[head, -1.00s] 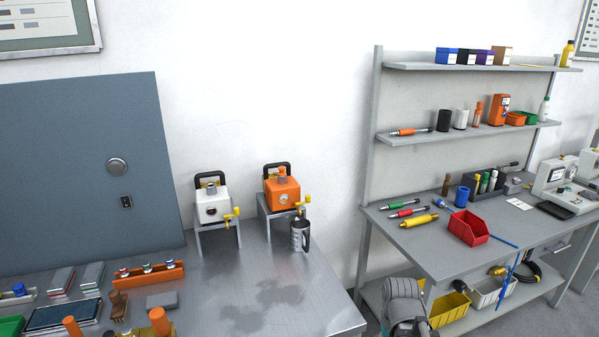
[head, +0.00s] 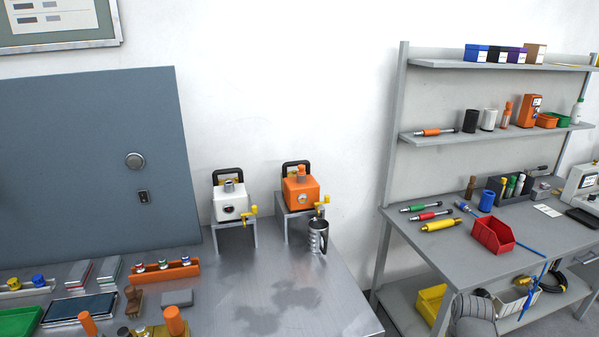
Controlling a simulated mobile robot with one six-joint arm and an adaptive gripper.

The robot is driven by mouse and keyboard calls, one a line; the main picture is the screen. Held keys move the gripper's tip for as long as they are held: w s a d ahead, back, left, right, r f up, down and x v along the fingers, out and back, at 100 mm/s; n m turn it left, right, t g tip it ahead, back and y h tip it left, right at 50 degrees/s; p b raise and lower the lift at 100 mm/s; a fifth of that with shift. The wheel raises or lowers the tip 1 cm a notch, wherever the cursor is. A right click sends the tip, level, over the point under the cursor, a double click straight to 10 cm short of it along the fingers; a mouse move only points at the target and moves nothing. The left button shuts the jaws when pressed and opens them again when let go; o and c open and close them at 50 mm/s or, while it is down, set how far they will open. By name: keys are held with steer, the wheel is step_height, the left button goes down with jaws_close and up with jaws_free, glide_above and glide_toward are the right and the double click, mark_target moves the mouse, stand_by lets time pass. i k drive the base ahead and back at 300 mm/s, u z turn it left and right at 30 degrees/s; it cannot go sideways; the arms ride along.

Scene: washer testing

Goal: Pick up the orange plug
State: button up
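Two upright orange cylindrical pieces stand at the bottom left of the steel table (head: 240,318) in the head view: a left one (head: 88,322) and a right one (head: 174,320). The right one stands at a brass-coloured block (head: 146,331), and both are cut near the picture's lower edge. I cannot tell which piece is the orange plug. My gripper is not in view. A grey ridged part at the bottom right appears to be part of my arm.
An orange rack (head: 160,272) with small capped parts, a dark tray (head: 78,309) and a green bin (head: 20,322) crowd the table's left. The table's right front is clear.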

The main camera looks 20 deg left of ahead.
mark_target(301, 167)
steer(key=u, duration=0.1)
steer(key=k, duration=0.65)
steer(key=u, duration=0.75)
steer(key=i, duration=1.05)
steer(key=z, duration=0.05)
